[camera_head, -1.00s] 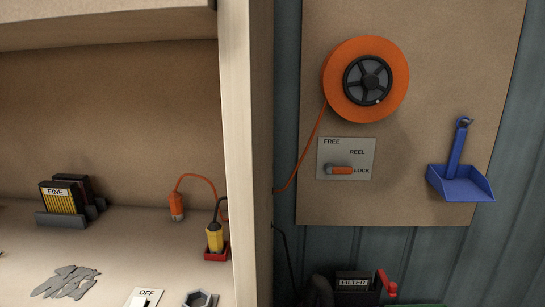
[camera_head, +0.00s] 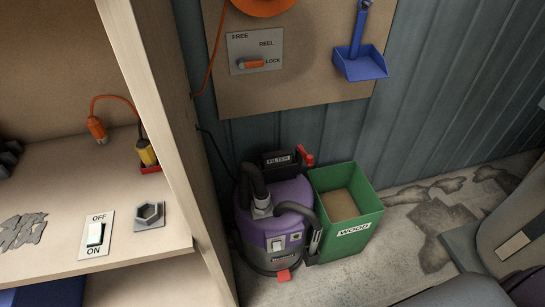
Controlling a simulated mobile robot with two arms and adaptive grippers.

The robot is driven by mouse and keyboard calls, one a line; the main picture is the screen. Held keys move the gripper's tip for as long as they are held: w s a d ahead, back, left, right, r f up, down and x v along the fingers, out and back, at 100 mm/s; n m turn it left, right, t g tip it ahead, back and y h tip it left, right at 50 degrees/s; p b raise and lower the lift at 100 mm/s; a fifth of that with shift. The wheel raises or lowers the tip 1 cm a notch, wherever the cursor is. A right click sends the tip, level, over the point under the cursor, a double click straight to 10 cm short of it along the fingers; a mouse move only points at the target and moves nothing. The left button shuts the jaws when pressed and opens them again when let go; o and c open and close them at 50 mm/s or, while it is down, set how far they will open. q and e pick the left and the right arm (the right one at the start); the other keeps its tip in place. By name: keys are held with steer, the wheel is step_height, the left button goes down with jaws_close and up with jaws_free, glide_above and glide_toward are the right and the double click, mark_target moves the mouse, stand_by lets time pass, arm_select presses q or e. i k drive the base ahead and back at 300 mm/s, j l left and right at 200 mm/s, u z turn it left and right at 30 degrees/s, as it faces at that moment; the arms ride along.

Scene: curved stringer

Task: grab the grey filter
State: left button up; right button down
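I cannot make out a grey filter for certain. A black box labelled FILTER (camera_head: 278,161) with a red handle (camera_head: 305,155) sits behind the purple and grey shop vacuum (camera_head: 275,215) on the floor, and what is inside it is hidden. At the left edge of the shelf, dark grey pieces (camera_head: 8,156) are cut off by the frame. Neither of my grippers is in view. Only pale parts of my own body show at the lower right.
A green WOOD bin (camera_head: 366,231) stands right of the vacuum. The wooden shelf (camera_head: 110,200) holds an OFF/ON switch (camera_head: 96,234), a hex socket (camera_head: 149,215) and orange and yellow plugs. A blue dustpan (camera_head: 360,62) and a reel lock panel (camera_head: 256,51) hang above.

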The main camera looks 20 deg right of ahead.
mark_target(278, 158)
steer(key=i+l, duration=0.1)
steer(key=l, duration=0.55)
steer(key=i+l, duration=0.1)
steer(key=l, duration=0.6)
steer(key=i+l, duration=0.1)
steer(key=l, duration=0.55)
